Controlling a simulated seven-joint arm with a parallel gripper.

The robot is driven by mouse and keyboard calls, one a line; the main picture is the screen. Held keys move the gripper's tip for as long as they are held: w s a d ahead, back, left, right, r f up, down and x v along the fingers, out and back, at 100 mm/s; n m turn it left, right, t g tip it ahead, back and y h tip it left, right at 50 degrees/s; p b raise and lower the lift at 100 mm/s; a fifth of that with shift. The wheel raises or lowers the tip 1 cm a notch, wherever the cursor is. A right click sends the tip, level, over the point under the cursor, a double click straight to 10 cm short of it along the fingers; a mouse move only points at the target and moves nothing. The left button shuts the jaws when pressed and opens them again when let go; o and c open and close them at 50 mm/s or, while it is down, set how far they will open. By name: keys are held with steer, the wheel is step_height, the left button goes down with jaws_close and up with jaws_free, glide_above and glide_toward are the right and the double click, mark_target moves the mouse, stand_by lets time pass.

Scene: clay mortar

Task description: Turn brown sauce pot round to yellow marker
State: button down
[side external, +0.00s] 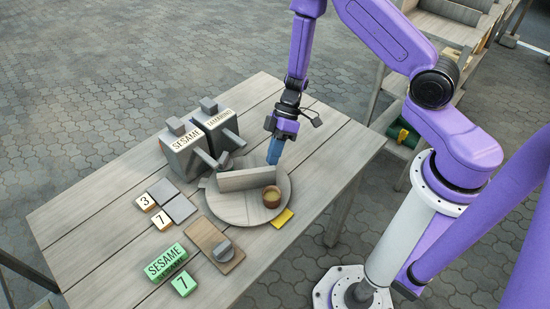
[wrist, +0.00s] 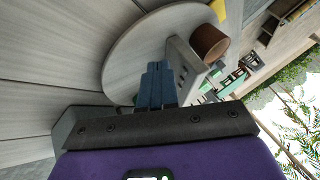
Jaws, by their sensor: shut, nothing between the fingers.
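The brown sauce pot (side external: 271,196) stands upright on a round grey turntable (side external: 225,211), near its right rim. It also shows in the wrist view (wrist: 209,42). An upright grey board (side external: 243,180) crosses the turntable, with the pot on its near side. The yellow marker (side external: 282,218) lies on the table just outside the rim, close to the pot but a little nearer the camera; a yellow piece shows in the wrist view (wrist: 218,8). My gripper (side external: 274,158) is shut and empty, its blue fingers pointing down behind the board, opposite the pot. I cannot tell whether they touch the board.
Two grey dispensers (side external: 190,143), one labelled SESAME, stand behind left of the turntable. Numbered blocks (side external: 146,202) and grey tiles lie left. A wooden board with a grey knob (side external: 222,250) and green blocks (side external: 166,262) lie in front. The table's right corner is clear.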

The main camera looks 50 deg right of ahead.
steer(key=shift+s+a, duration=0.55)
steer(key=shift+s, duration=0.15)
steer(key=shift+s, duration=0.1)
steer(key=shift+s+a, duration=0.45)
steer(key=shift+s, duration=0.3)
steer(key=shift+w+d, duration=0.1)
